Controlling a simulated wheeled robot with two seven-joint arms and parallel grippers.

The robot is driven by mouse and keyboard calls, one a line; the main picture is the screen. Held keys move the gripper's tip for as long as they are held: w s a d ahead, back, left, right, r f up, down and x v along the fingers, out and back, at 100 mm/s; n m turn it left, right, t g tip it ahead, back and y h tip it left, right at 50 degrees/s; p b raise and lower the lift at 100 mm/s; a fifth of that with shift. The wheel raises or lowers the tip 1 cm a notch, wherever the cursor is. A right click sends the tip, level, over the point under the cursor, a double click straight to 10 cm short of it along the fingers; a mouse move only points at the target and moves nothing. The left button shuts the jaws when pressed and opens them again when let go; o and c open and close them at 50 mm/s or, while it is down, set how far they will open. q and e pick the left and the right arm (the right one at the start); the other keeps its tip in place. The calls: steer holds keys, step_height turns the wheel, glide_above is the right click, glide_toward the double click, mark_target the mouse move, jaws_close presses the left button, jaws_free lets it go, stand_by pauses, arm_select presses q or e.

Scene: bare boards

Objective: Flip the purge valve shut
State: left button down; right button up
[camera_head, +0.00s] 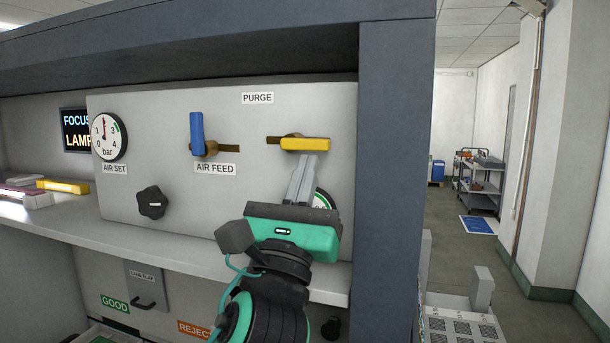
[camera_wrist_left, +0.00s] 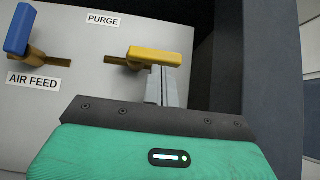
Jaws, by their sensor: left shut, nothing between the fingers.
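The purge valve has a yellow lever handle (camera_head: 305,144) on the grey panel, under the PURGE label (camera_head: 257,98). The handle lies horizontal, in line with its brass pipe, and also shows in the left wrist view (camera_wrist_left: 161,56). My left gripper (camera_head: 308,158) is shut and empty. Its fingertips are just below the yellow handle, overlapping its lower edge in the head view; I cannot tell whether they touch it. In the left wrist view the fingers (camera_wrist_left: 163,87) rise behind the green gripper body to the handle's underside. My right gripper is not in view.
A blue AIR FEED lever (camera_head: 197,134) stands upright to the left. An AIR SET gauge (camera_head: 108,137) and black knob (camera_head: 152,202) are farther left. A second gauge (camera_head: 322,199) is partly hidden behind my gripper. A dark post (camera_head: 392,170) stands close on the right.

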arm_select(q)
steer(key=shift+s+d+r+p, duration=0.1)
steer(key=shift+d+r+p, duration=0.25)
steer(key=shift+r, duration=0.15)
